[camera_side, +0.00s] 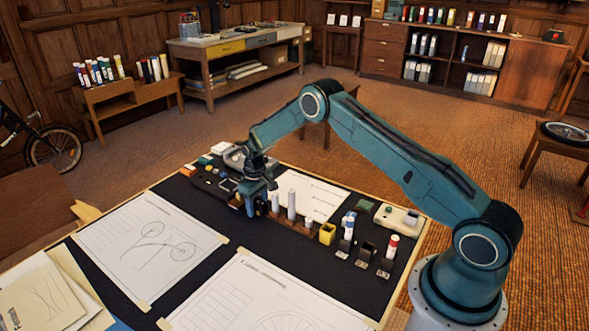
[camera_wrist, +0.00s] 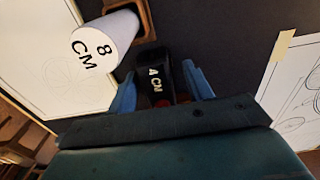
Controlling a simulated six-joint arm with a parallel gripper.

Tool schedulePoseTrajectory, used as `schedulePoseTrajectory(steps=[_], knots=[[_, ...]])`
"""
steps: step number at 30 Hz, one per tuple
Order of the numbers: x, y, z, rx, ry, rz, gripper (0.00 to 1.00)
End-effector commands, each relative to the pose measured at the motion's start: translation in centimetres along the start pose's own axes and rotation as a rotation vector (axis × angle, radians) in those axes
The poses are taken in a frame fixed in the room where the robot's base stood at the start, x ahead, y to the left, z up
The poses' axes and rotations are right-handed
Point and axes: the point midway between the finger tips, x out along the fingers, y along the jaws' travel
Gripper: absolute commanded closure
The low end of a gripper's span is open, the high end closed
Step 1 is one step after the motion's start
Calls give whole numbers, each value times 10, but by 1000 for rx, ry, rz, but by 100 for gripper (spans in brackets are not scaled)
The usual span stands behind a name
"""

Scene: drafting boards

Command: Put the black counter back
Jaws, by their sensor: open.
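My gripper (camera_wrist: 162,88) is open, its two blue fingers on either side of a black piece (camera_wrist: 155,73) marked "4 CM". I cannot tell whether the fingers touch it, or whether this piece is the black counter. In the side view my gripper (camera_side: 257,203) is low over the dark board, at the left end of a row of white cylinders. The piece between the fingers is hidden there. A white cylinder (camera_wrist: 104,40) marked "8 CM" stands beside the left finger, in a brown wooden holder (camera_wrist: 143,14).
Taller white cylinders (camera_side: 291,204) stand close to the right of my gripper. Beyond are a yellow cup (camera_side: 327,234), dark holders with a red-and-white tube (camera_side: 392,246) and a blue-topped tube (camera_side: 348,226). Taped drawings (camera_side: 150,245) cover the front. Small items (camera_side: 215,180) lie left.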

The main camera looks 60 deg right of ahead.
Motion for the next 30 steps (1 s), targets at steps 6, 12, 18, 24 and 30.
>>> schedulePoseTrajectory(steps=[6,12,18,24,30], knots=[[-25,2,-2,2,6,2,49],[-58,2,-2,3,8,3,49],[-92,2,-2,3,9,3,49],[-117,2,-2,4,7,3,49],[-127,2,-1,4,7,3,49]])
